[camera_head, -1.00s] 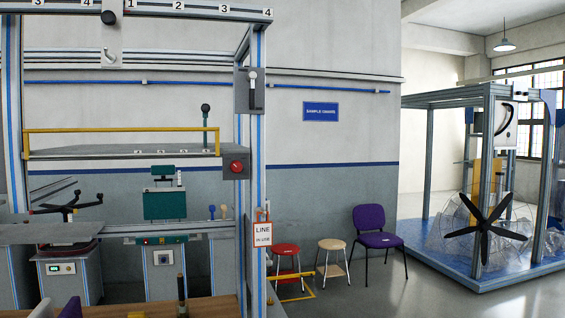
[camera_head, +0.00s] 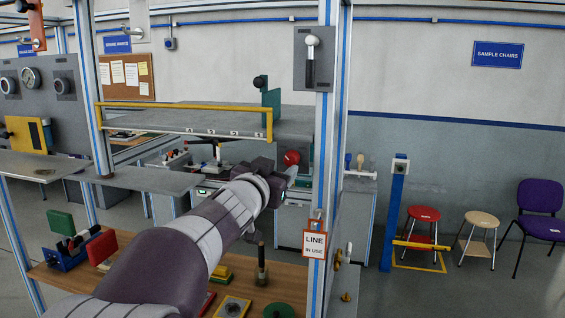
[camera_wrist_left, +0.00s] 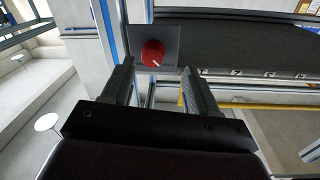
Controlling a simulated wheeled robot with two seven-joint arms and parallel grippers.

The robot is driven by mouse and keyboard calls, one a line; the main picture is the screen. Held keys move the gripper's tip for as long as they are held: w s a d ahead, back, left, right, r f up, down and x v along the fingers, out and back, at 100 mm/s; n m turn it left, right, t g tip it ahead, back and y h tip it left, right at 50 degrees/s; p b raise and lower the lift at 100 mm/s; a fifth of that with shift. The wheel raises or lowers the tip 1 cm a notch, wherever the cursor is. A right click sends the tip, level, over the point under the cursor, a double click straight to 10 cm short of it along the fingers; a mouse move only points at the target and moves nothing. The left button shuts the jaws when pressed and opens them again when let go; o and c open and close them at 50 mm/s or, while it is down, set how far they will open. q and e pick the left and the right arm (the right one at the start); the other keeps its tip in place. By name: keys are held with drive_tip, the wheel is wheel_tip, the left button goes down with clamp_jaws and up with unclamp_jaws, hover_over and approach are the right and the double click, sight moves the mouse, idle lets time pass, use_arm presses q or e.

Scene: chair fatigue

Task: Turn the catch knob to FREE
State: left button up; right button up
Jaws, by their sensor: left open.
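The red catch knob (camera_head: 291,158) sits on a small grey plate at the right end of the grey shelf, by the frame post. In the left wrist view the knob (camera_wrist_left: 153,53) is round, with a short pale mark on its face. The plate's lettering is too small to read. My left gripper (camera_head: 283,173) reaches up to the knob in the head view. In the wrist view its fingers (camera_wrist_left: 157,76) are open, one to each side below the knob, with a gap between them and nothing held. My right gripper is out of view.
A yellow rail (camera_head: 190,106) edges the grey shelf (camera_head: 215,122). A lever plate (camera_head: 314,58) is on the post above the knob, and a "LINE IN USE" sign (camera_head: 314,243) hangs below. The wooden bench (camera_head: 130,278) holds several small fixtures. Stools and a purple chair (camera_head: 540,205) stand at the right.

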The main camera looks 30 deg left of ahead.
sight(289, 162)
use_arm(q)
drive_tip(key=w, duration=0.4)
drive_tip(key=shift+w+d, duration=0.35)
drive_tip(key=shift+w, duration=0.05)
drive_tip(key=shift+s+a, duration=0.25)
drive_tip(key=shift+a, duration=0.15)
drive_tip(key=shift+w+d, duration=0.15)
drive_tip(key=shift+d, duration=0.05)
drive_tip(key=c, duration=1)
drive_tip(key=shift+c, duration=0.2)
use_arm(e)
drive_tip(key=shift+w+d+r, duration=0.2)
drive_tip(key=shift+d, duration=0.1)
